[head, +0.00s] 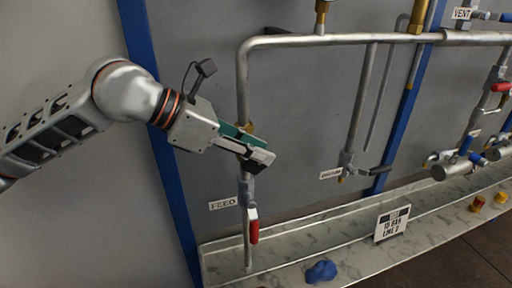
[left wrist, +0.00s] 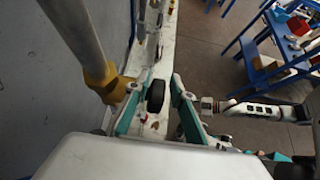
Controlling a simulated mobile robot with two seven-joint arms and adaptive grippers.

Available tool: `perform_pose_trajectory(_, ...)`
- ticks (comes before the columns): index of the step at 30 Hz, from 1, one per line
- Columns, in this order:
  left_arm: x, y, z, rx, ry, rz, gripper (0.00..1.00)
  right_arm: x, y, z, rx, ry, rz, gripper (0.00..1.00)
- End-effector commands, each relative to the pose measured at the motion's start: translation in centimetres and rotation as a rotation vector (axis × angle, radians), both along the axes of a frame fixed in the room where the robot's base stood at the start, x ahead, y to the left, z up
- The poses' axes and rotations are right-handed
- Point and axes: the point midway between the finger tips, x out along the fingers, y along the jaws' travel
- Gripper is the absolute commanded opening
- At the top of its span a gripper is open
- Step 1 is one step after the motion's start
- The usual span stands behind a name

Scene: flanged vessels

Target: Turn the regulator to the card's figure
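My left gripper (head: 262,158) reaches the upright pipe above the FEED label in the head view and hides the regulator there. In the left wrist view, a brass body (left wrist: 106,84) sits on the pipe and a black knob (left wrist: 156,95), seemingly the regulator's, stands between the fingers of my left gripper (left wrist: 158,103). The fingers are apart, with gaps visible beside the knob. The card (head: 392,225) stands on the ledge; its small print seems to read 10 BAR, LINE 2. Part of my right arm (left wrist: 262,110) shows in the left wrist view; its finger state is unclear.
Below the gripper is a valve with a red handle (head: 254,231) by the FEED label (head: 222,203). A blue object (head: 321,271) lies on the ledge (head: 285,250). More pipes and valves stand to the right. Blue tables (left wrist: 270,65) stand across the floor.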

Motion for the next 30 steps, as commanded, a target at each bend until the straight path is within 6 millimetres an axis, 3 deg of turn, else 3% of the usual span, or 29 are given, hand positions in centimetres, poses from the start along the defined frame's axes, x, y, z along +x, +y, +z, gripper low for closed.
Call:
perform_pose_trajectory(11, -0.1, 1.0, 0.7, -0.001, -0.004, 0.003, 0.23, 0.1, -0.1, 0.2, -0.002, -0.004, 0.0, 0.33)
perform_pose_trajectory(24, -2.3, 7.4, 5.6, 0.0, -0.003, 0.003, 0.23, 0.1, 0.0, 0.2, 0.0, -0.003, 0.0, 0.33)
perform_pose_trajectory(30, -2.8, 9.0, 6.8, -0.001, -0.001, 0.002, 0.23, 0.1, 0.0, 0.2, 0.0, -0.003, 0.0, 0.33)
